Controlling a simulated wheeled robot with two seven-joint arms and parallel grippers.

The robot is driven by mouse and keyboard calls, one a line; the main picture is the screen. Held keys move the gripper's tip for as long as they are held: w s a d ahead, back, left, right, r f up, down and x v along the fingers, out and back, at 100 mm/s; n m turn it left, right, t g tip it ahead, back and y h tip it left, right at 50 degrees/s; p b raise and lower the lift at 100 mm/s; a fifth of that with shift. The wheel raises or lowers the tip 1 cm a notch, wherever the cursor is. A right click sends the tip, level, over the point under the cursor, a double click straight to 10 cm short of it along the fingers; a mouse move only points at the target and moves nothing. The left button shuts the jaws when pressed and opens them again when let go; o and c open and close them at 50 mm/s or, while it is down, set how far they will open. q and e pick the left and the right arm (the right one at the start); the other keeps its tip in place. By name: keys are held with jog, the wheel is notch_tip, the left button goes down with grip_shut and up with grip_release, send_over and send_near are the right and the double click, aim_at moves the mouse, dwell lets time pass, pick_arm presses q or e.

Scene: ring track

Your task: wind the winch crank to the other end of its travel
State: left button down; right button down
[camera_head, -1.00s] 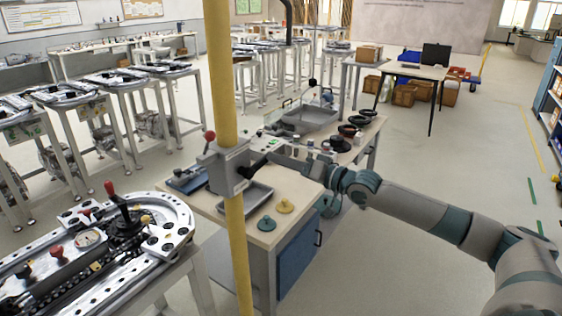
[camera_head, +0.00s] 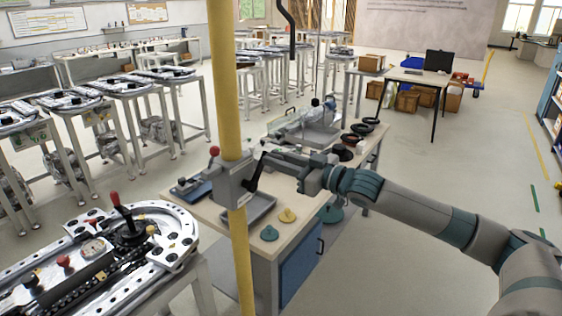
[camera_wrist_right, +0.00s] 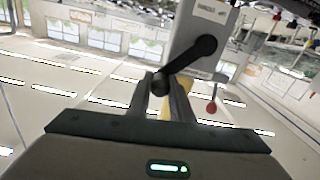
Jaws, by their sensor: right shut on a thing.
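The winch (camera_head: 231,184) is a grey box on a yellow upright post (camera_head: 221,75). Its black crank (camera_head: 254,176) is on the box's right face, the arm pointing up and slightly right in the head view. In the right wrist view the grey housing (camera_wrist_right: 196,35) and the black crank arm (camera_wrist_right: 192,57) are close ahead. My right gripper (camera_head: 265,155) is shut on the crank's handle; in the wrist view its fingers (camera_wrist_right: 163,86) stand either side of the dark handle end. A red-knobbed lever (camera_head: 214,152) sits on the winch's left side. My left gripper is not in view.
A metal track table (camera_head: 130,250) with a red-topped lever is at lower left.

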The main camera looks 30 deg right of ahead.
aim_at(259, 165)
jog(key=shift+s+a+r+n+p, duration=0.15)
jog(key=shift+s+a+r+n, duration=0.25)
jog(key=shift+a+n, duration=1)
jog(key=shift+s+a+r+n+p, duration=0.25)
jog(key=shift+s+a+n, duration=0.4)
jog(key=shift+n, duration=1.2)
jog(key=shift+s+a+r+n+p, duration=0.1)
jog(key=shift+s+a+r+n, duration=0.25)
jog(key=shift+a+n, duration=1.1)
jog(key=shift+d+n, duration=0.15)
jog(key=shift+n, duration=0.15)
jog(key=c, duration=1.6)
grip_release()
jog(key=shift+f, duration=0.1)
